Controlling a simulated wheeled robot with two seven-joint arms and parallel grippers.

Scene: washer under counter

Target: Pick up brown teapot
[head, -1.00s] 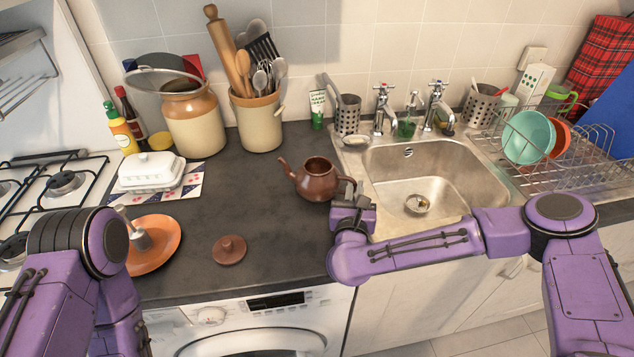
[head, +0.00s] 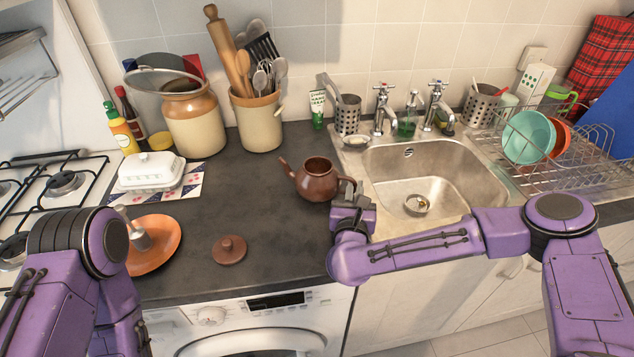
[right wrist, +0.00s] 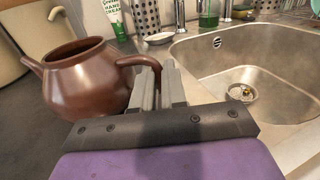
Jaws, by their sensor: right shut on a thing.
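The brown teapot (head: 316,181) has no lid on it and stands upright on the dark counter, left of the sink, with its spout to the left. In the right wrist view the teapot (right wrist: 85,80) fills the left side, and its handle reaches into my jaws. My right gripper (head: 349,192) is shut on the teapot's handle; its fingers also show in the right wrist view (right wrist: 160,85). A round brown lid (head: 230,250) lies on the counter nearer the front edge. My left arm shows at the lower left, but its gripper fingers are hidden.
The metal sink (head: 470,180) lies just right of the teapot. A utensil crock (head: 258,122) and a large jar (head: 193,122) stand behind. An orange plate (head: 160,255) and a white butter dish (head: 150,171) are at the left. The counter around the lid is clear.

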